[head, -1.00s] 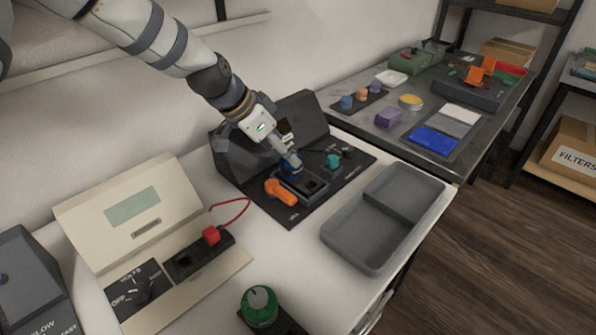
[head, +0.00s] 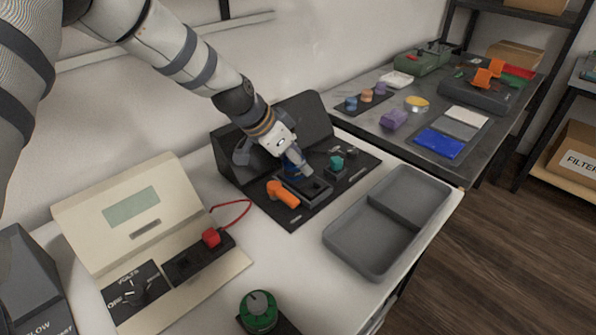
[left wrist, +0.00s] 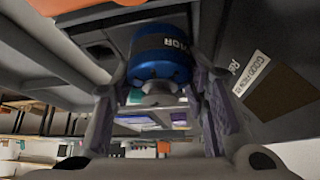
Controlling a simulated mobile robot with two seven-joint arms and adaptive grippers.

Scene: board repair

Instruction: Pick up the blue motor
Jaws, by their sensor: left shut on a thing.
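The blue motor (head: 291,172) stands at the rear of a dark fixture on the black mat on the white bench. In the left wrist view the motor (left wrist: 160,52) is a blue cylinder with lettering on a dark band. My left gripper (head: 299,165) comes down over it and is shut on it, with a finger on each side in the left wrist view (left wrist: 160,82). In the head view its fingers hide part of the motor. I cannot tell whether the motor is clear of the fixture. My right gripper is not in view.
An orange handle (head: 282,193) and a teal knob (head: 337,162) are close beside the gripper. A black angled panel (head: 305,118) stands behind. An empty grey two-part tray (head: 372,250) lies to the right. A beige meter (head: 130,205) with a red plug (head: 211,237) is at left.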

